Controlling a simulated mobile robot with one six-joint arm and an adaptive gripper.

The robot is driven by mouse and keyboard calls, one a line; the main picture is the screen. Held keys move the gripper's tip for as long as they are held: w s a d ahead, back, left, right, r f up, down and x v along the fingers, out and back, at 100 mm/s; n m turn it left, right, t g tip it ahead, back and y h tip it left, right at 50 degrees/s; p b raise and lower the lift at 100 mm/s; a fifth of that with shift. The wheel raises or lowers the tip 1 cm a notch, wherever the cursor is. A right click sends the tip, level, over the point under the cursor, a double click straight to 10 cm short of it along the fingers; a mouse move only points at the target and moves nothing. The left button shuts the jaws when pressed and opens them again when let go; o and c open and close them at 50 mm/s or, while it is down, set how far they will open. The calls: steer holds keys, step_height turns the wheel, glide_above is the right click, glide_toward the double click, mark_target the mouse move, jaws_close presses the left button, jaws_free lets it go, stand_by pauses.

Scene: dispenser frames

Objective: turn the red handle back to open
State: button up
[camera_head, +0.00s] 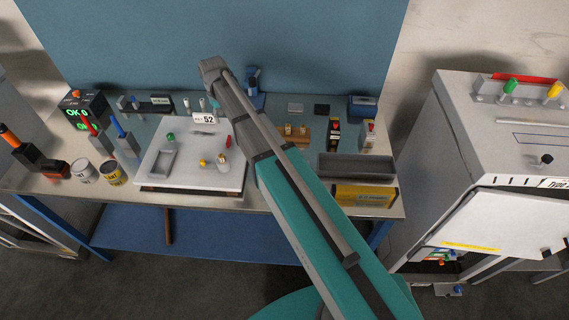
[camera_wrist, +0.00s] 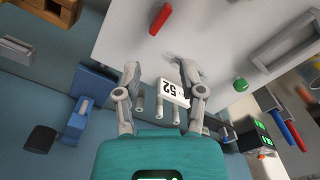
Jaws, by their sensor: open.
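A small red handle (camera_head: 228,142) stands at the right side of the white panel (camera_head: 184,183) on the bench. In the wrist view the red handle (camera_wrist: 160,19) is at the top, on the white panel's surface, beyond my fingertips. My gripper (camera_wrist: 160,70) is open and empty, its two fingers apart near the panel's edge. A white tag reading 52 (camera_wrist: 173,92) shows between the fingers. The gripper does not touch the red handle. In the head view my arm crosses the bench just right of the panel, and my fingers cannot be made out.
The panel also bears a green knob (camera_head: 171,137), a yellow knob (camera_head: 203,163) and a shallow tray (camera_head: 161,163). A wooden block (camera_head: 292,133), a grey bin (camera_head: 355,167) and a yellow box (camera_head: 365,196) are to the right. Screwdrivers and cans are at left.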

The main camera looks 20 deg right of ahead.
steer(key=s+d+f+m+b, duration=0.1)
steer(key=s+d+f+b, duration=0.2)
steer(key=s+d, duration=0.4)
steer(key=s+d+f+m+b, duration=0.2)
steer(key=s+d, duration=0.6)
steer(key=s, duration=0.8)
steer(key=shift+d+f+m+b, duration=0.15)
steer(key=shift+f+m+b, duration=0.15)
steer(key=shift+f+b, duration=0.45)
steer(key=shift+s+r, duration=0.1)
steer(key=shift+r, duration=0.05)
stand_by(0.9)
